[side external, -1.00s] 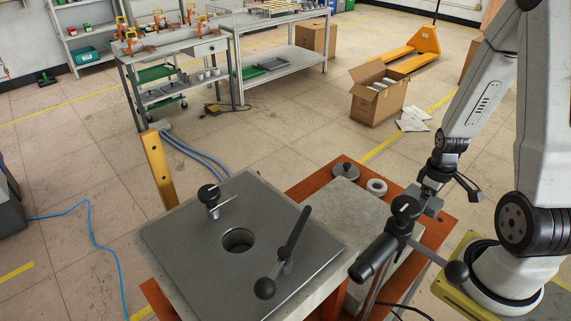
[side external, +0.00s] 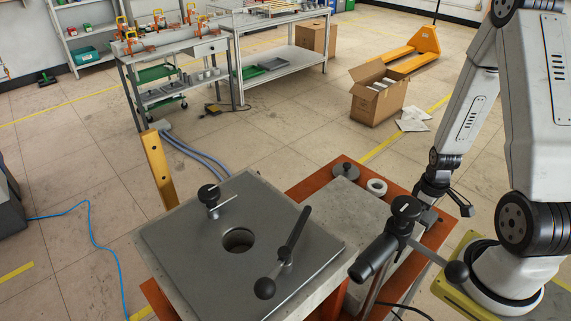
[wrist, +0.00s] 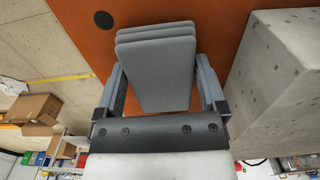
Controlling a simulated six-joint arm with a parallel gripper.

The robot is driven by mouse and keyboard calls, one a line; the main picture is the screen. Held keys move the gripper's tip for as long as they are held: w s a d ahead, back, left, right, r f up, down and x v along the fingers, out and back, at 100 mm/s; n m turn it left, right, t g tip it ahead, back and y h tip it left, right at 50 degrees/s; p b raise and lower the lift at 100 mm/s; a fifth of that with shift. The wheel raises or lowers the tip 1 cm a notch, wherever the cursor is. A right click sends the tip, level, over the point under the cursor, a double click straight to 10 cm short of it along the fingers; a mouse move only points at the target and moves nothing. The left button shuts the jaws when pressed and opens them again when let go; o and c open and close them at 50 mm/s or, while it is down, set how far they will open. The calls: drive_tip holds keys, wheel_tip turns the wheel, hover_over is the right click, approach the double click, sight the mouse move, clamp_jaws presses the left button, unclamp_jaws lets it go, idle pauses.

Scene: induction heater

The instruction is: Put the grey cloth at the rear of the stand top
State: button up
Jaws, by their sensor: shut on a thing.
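The grey cloth (wrist: 158,62) is a folded, layered pad. In the wrist view it sits between the two fingers of my gripper (wrist: 161,80), which is shut on it. The orange stand top (wrist: 215,25) shows behind the cloth. In the side view my gripper (side external: 428,212) is low over the right part of the orange stand top (side external: 441,233), beside the pale concrete block. The cloth is mostly hidden there behind the black-knobbed fixture. I cannot tell whether the cloth touches the stand top.
The concrete block (wrist: 285,75) stands close on the right in the wrist view. A black clamp fixture (side external: 398,225) stands in front of my gripper. A dark knobbed lid (side external: 345,172) and a white ring (side external: 377,187) lie at the far end. A grey plate (side external: 190,240) with a hole is left.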

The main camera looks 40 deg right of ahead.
drive_tip(key=shift+f, duration=0.15)
drive_tip(key=o, duration=0.9)
drive_tip(key=shift+r, duration=6.1)
drive_tip(key=shift+w, duration=0.1)
drive_tip(key=w+a+r+t, duration=0.1)
drive_tip(key=w+a, duration=0.1)
drive_tip(key=a, duration=0.4)
drive_tip(key=w+a+r, duration=0.1)
drive_tip(key=w+a, duration=0.2)
drive_tip(key=a, duration=0.4)
drive_tip(key=w+a+r+t, duration=0.1)
drive_tip(key=w+a, duration=0.2)
drive_tip(key=a, duration=0.3)
drive_tip(key=shift+w+a+r+t, duration=0.1)
drive_tip(key=shift+w+a+t, duration=0.05)
drive_tip(key=shift+a+t, duration=0.15)
